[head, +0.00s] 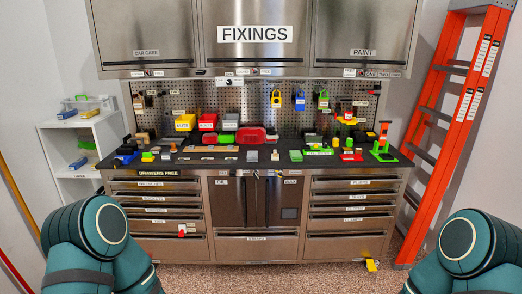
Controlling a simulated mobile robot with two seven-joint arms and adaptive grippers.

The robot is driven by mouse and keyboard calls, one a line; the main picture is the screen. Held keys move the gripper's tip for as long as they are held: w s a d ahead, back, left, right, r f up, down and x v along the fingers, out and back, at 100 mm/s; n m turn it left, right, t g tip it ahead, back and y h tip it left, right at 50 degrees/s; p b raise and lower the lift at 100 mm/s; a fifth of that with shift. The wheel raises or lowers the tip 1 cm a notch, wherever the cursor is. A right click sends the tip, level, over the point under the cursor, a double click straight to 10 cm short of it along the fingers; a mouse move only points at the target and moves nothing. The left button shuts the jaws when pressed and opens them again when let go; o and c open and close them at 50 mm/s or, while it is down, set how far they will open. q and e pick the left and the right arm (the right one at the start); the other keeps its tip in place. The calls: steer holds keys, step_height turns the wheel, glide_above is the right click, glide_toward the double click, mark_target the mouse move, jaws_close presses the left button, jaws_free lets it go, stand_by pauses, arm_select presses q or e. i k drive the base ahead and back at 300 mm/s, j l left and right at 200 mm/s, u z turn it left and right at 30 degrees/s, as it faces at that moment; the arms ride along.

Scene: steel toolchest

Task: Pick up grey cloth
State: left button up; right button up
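I cannot pick out the grey cloth with certainty. A small flat grey piece (252,156) lies near the front middle of the black worktop (225,165), but it is too small to tell whether it is cloth. Teal links of my two arms show at the bottom left and bottom right corners. Neither gripper is in view, so I cannot see whether they hold anything.
The steel toolchest has drawers on both sides and a double-door cupboard (255,201) in the middle. Colourful bins and tools crowd the worktop. A pegboard (265,97) hangs behind. An orange ladder (455,130) leans at right, and a white shelf (85,150) stands at left.

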mark_target(252, 156)
steer(key=i+j+z, duration=0.15)
steer(key=i, duration=1.3)
